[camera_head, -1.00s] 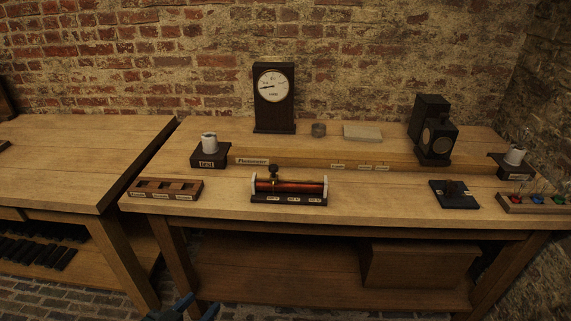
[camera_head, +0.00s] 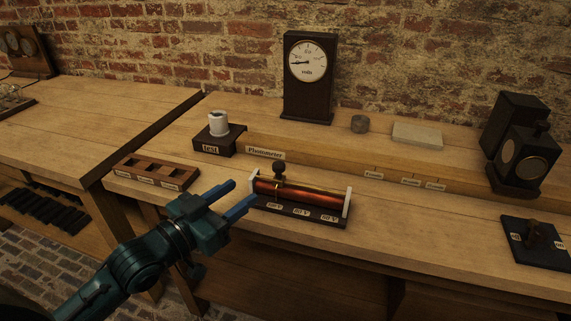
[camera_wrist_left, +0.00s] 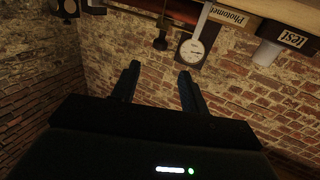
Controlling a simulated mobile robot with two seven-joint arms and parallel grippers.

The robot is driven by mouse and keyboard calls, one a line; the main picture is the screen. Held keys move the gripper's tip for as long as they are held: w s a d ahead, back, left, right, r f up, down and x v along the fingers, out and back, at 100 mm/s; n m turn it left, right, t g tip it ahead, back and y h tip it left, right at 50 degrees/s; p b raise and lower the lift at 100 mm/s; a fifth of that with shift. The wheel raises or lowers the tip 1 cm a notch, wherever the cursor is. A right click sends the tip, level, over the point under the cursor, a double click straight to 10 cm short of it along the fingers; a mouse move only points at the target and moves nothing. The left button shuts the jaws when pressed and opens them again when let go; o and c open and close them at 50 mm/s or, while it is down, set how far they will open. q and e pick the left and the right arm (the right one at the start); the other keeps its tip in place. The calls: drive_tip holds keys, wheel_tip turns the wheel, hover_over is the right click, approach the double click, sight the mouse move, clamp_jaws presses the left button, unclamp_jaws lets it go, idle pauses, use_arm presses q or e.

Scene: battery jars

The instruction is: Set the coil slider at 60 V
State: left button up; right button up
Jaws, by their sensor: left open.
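The coil (camera_head: 310,198) is a copper-red cylinder between white end plates on a dark base, near the front of the bench. Its slider knob (camera_head: 278,168) is dark and round and stands near the coil's left end, above the leftmost of three voltage labels. My right gripper is out of view.
A dial meter (camera_head: 308,75) stands at the back. A test block with a white cup (camera_head: 218,124) and a wooden slotted tray (camera_head: 155,172) are to the left. A dark lamp housing (camera_head: 520,145) and a switch (camera_head: 535,240) are to the right. Bench right of the coil is clear.

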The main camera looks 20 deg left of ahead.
sight(275, 169)
use_arm(q)
drive_tip(key=x, duration=1.2)
drive_tip(key=shift+w+d, duration=0.15)
drive_tip(key=shift+w, duration=0.05)
drive_tip(key=shift+c, duration=0.2)
clamp_jaws()
